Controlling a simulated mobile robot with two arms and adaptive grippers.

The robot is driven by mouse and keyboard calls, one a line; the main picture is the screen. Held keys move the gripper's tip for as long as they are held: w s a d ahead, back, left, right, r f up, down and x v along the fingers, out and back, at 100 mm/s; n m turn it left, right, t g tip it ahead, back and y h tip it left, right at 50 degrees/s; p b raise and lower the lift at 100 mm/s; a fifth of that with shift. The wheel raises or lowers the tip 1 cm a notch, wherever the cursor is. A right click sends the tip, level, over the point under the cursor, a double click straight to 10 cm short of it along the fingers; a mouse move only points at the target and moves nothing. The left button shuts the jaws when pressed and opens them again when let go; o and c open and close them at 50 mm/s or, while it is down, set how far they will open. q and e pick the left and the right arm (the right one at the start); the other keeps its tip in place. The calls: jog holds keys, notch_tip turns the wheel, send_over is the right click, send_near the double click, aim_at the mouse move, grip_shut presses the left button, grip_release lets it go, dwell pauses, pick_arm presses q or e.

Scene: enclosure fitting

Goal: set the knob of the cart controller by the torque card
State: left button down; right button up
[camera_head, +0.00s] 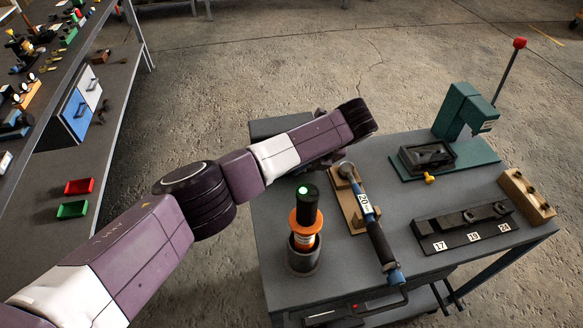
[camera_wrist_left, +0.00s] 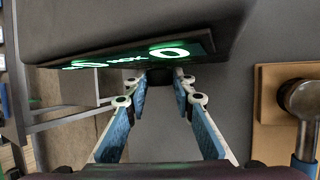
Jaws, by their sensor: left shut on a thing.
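The cart controller (camera_wrist_left: 135,35) is a dark box with a lit green display (camera_wrist_left: 140,55) at the top of the left wrist view. Its lit figures are seen at a steep slant and I cannot read them fully. A small dark knob (camera_wrist_left: 160,75) sits below the display. My left gripper (camera_wrist_left: 162,82) has its fingertips closed on the knob. In the head view a dark grey part of the controller (camera_head: 280,124) shows behind my left arm, which hides the gripper and the knob. I cannot make out the torque card. My right gripper is out of view.
On the grey cart (camera_head: 400,280) are an orange and black tool (camera_head: 305,215) in a cup, a wrench labelled 20 (camera_head: 365,203) on a wooden holder, a socket rack (camera_head: 465,230) marked 17, 19, 24, and a green lever press (camera_head: 465,115). A shelf (camera_head: 110,85) stands left.

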pick_arm(q)
jog(key=shift+s+f, duration=0.2)
jog(key=c, duration=1.6)
grip_release()
jog(key=shift+r, duration=0.1)
jog(key=shift+w, duration=0.1)
jog(key=shift+r, duration=0.15)
jog(key=v, duration=1.1)
jog(key=shift+d+r, duration=0.2)
jog(key=shift+r, duration=0.05)
